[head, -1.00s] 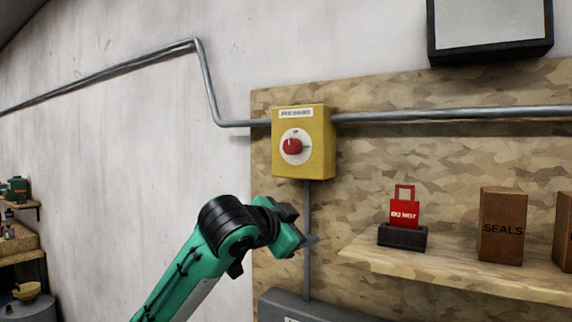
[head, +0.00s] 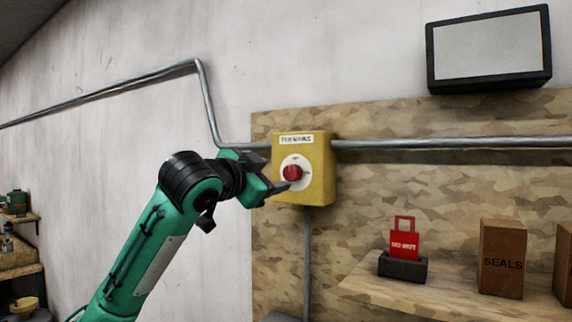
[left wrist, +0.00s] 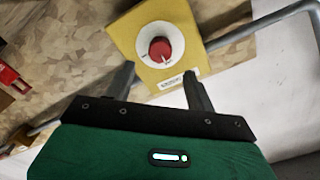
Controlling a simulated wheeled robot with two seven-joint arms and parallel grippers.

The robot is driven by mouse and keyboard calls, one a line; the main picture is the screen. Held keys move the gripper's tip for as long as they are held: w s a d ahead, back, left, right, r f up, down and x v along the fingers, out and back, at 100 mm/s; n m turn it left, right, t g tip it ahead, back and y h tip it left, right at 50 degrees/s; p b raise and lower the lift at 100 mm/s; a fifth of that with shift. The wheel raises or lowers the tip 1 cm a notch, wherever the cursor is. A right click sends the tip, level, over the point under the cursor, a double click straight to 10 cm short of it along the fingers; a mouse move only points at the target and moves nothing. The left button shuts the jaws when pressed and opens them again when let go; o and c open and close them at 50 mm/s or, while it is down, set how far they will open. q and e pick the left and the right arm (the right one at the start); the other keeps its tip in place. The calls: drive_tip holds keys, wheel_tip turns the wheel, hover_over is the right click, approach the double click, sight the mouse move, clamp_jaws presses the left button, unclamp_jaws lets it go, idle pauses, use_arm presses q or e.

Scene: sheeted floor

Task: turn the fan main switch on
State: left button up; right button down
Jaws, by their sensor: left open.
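The fan main switch is a yellow box (head: 319,180) on the plywood board, with a red round knob (head: 292,173) on a white dial and a label above. It also shows in the left wrist view as the yellow box (left wrist: 124,36) and red knob (left wrist: 159,48), upside down. My left gripper (head: 277,173) is open and empty, just left of the knob in the head view. In the left wrist view the left gripper's fingers (left wrist: 160,72) are spread, with the knob beyond and between them, apparently apart from it. The dial's small markings are too blurred to read.
A metal conduit (head: 430,143) runs along the wall to the box. A shelf (head: 350,285) at the right holds a red tag (head: 404,242) in a black holder and a SEALS box (head: 502,258). A framed panel (head: 490,48) hangs above.

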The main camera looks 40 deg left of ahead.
sight(290, 173)
use_arm(q)
drive_tip(key=w, duration=0.2)
drive_tip(key=w+p, duration=0.1)
drive_tip(key=w, duration=0.1)
drive_tip(key=w+p, duration=0.1)
drive_tip(key=w, duration=0.1)
drive_tip(key=shift+a+r, duration=0.15)
drive_tip(key=shift+a, duration=0.1)
drive_tip(key=shift+w+p, duration=0.3)
drive_tip(key=shift+w, duration=0.1)
drive_tip(key=c, duration=1)
